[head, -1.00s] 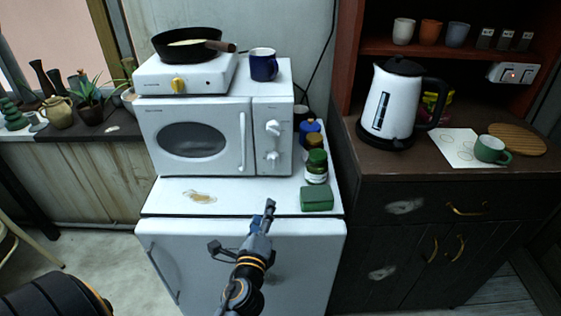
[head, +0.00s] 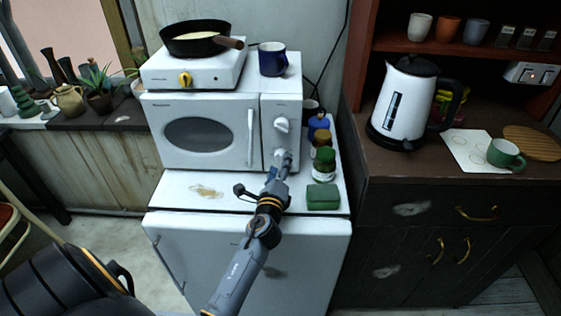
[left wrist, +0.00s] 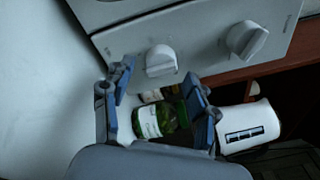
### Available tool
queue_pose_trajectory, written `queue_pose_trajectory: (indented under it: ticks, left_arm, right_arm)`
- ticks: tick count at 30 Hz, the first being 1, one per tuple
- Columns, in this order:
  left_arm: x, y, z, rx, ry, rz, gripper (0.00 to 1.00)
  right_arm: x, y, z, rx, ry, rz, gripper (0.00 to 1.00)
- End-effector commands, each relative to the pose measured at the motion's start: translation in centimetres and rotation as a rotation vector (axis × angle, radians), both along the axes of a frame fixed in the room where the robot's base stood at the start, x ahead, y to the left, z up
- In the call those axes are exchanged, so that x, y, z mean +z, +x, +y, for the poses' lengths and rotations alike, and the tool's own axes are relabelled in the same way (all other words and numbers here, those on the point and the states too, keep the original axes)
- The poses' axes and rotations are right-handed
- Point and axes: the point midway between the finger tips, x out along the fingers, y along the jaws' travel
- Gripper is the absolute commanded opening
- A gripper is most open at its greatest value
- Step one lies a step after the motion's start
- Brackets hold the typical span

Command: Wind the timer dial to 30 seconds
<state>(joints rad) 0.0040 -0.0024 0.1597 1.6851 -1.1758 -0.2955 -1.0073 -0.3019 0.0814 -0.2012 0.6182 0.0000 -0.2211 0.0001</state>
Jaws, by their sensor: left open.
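The white microwave (head: 196,137) stands on the white fridge top and has two dials on its right-hand panel. The upper dial (head: 282,125) is plain to see in the head view; the lower dial is mostly hidden behind my left gripper (head: 280,166). In the left wrist view the lower dial (left wrist: 161,60) lies just beyond and between the fingertips of the left gripper (left wrist: 158,77), and the upper dial (left wrist: 246,39) is to its right. The left gripper is open with nothing in it. Dial markings are too small to read. My right gripper is out of view.
Jars (head: 324,164) and a green box (head: 323,197) stand close right of my left gripper on the fridge top (head: 170,190). A blue mug (head: 272,60) and a hotplate (head: 160,76) with a pan (head: 195,42) sit on the microwave. A kettle (head: 404,105) stands on the right.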

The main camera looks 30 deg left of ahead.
Motion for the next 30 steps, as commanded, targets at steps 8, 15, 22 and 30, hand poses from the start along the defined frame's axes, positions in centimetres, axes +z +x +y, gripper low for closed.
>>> queue_pose_trajectory:
  ticks: [8, 15, 22, 30]
  left_arm:
    - [-0.02, 1.47, 0.68, 0.0, 0.0, 0.0, 0.58]
    - [-0.03, 1.46, 0.67, 0.0, 0.0, 0.0, 0.52]
    - [-0.04, 1.45, 0.67, 0.0, 0.0, 0.0, 0.05]
    - [0.04, 1.44, 0.67, -0.001, 0.017, 0.011, 0.04]
  right_arm:
    - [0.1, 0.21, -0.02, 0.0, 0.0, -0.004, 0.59]
    - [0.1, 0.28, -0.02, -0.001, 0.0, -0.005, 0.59]
    - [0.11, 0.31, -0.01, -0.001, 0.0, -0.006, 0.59]
    - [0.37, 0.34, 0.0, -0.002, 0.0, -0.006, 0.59]
